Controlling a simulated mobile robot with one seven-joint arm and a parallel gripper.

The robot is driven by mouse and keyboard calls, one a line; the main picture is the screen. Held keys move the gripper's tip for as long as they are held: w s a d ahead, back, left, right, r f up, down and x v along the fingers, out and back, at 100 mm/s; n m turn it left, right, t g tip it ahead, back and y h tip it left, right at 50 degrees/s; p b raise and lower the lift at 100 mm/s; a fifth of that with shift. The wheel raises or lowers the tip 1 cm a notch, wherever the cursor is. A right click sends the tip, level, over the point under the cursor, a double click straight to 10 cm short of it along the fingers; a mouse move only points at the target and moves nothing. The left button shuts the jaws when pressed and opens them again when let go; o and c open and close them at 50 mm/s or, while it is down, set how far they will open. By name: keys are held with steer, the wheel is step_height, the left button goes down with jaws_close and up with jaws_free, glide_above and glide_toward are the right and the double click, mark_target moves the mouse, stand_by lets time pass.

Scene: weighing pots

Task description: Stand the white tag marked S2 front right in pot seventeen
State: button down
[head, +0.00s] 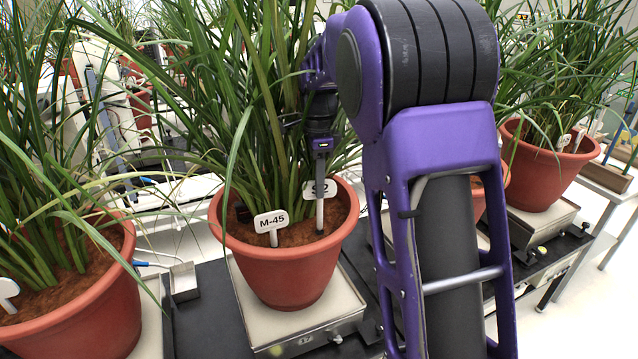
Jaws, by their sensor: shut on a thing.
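The white tag marked S2 (309,191) is in the middle pot, on the right side of the soil. My gripper (320,228) points straight down over it and is shut on it. One slim finger crosses the tag's face and hides part of the lettering. The terracotta pot (282,268) stands on a scale (300,337) whose front label seems to read 17. Grass-like leaves rise from the pot behind the gripper.
Another white tag, M-45 (270,222), stands at the front of the same pot, left of my gripper. A second potted plant (85,318) is close at left, its leaves reaching across. Another pot (540,172) stands at right.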

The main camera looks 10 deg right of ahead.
steer(key=shift+f, duration=0.1)
steer(key=b, duration=0.3)
glide_above(319, 229)
steer(key=shift+w+d+f, duration=0.1)
steer(key=shift+w+f, duration=0.05)
steer(key=shift+f, duration=1.1)
steer(key=shift+w+f, duration=0.15)
steer(key=shift+f, duration=1.05)
steer(key=c, duration=0.9)
jaws_free()
step_height(319, 229, up, 18)
steer(key=p, duration=0.4)
steer(key=shift+f, duration=0.25)
